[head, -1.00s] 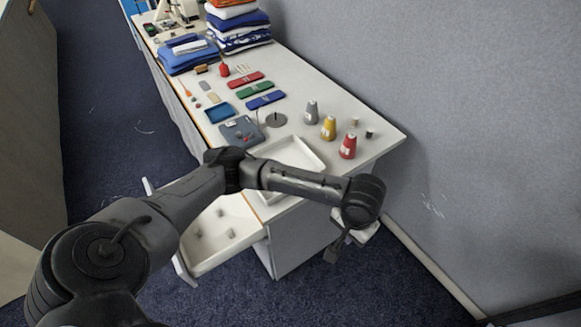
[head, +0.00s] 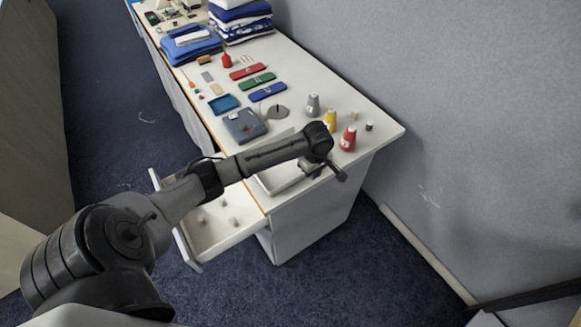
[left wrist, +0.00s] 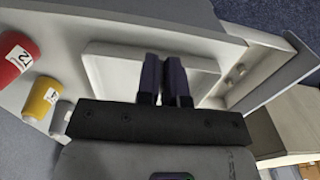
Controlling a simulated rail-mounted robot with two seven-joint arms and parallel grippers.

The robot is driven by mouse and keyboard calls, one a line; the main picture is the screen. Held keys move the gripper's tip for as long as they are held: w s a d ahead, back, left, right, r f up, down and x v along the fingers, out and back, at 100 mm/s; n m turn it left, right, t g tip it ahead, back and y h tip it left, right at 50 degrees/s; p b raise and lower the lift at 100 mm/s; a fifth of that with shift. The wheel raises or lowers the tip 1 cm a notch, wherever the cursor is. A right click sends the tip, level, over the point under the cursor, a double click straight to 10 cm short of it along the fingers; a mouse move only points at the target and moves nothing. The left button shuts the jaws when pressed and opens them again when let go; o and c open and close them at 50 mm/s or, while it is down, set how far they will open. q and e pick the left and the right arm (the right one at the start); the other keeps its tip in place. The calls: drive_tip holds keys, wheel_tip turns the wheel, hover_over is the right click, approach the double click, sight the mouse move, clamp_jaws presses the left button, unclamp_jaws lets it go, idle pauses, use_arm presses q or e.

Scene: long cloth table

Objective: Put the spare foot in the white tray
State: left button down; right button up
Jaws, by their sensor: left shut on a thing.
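The white tray (head: 268,186) sits at the near end of the table, partly hidden behind my left arm. It also shows in the left wrist view (left wrist: 112,72), with my fingers over it. My left gripper (head: 312,168) hangs at the tray's right side in the head view. In the left wrist view the two dark fingers (left wrist: 164,68) are close together, with a narrow gap. The spare foot itself cannot be made out; whatever is between the fingers is hidden. My right gripper is not in view.
Red (head: 348,139), yellow (head: 329,121) and grey (head: 313,105) cones of thread stand beyond the tray. A grey box (head: 243,127) lies left of them. An open drawer (head: 208,243) with several small pieces juts out at the near left. A wall runs along the right.

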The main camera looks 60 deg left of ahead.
use_arm(q)
hover_over(294, 175)
wheel_tip(294, 175, down, 6)
drive_tip(key=shift+r+b, duration=0.2)
drive_tip(key=shift+b, duration=0.2)
drive_tip(key=shift+d+f, duration=0.1)
drive_tip(key=shift+f, duration=1.85)
drive_tip(key=shift+f, duration=0.2)
drive_tip(key=c, duration=1.3)
unclamp_jaws()
drive_tip(key=shift+o, duration=0.2)
